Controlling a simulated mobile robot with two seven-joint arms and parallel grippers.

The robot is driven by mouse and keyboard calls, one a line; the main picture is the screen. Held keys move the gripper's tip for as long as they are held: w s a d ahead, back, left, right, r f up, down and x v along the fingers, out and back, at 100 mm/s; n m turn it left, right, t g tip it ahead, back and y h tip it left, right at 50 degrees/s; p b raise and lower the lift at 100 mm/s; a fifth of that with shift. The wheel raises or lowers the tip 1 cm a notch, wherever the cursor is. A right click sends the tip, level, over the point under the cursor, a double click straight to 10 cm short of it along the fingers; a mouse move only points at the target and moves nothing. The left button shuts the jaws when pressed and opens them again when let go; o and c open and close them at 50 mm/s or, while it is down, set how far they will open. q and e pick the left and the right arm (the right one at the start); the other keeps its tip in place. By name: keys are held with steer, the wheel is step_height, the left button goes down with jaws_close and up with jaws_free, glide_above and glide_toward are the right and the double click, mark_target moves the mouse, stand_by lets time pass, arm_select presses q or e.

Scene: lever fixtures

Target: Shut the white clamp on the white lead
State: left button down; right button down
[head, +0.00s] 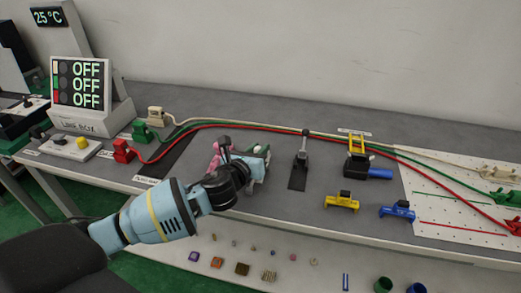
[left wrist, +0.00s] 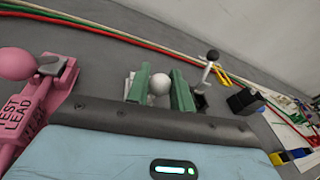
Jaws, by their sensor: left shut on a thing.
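My left gripper (head: 257,163) is low over the bench, right of the pink clamp (head: 214,158). In the left wrist view its green fingers (left wrist: 160,92) are closed on a round white knob (left wrist: 160,85), apparently the white clamp's handle. The rest of that clamp is mostly hidden by my gripper, so I cannot tell its lever angle. The white lead (head: 268,129) runs along the back of the bench with the green and red leads; it also shows in the left wrist view (left wrist: 107,21). My right gripper is not in view.
A black lever with a dark knob (head: 303,148) stands to the right, then a yellow-and-black clamp with a blue handle (head: 358,160). Yellow (head: 342,201) and blue (head: 397,211) pieces lie near the front edge. The display box (head: 84,90) reads OFF on three lines.

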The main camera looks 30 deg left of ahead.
arm_select(q)
steer(key=shift+s+f+t+b, duration=0.3)
steer(key=shift+f+t+b, duration=0.05)
steer(key=shift+t+b, duration=0.4)
steer(key=c, duration=1.3)
jaws_free()
steer(key=shift+d, duration=0.1)
steer(key=shift+o, duration=0.2)
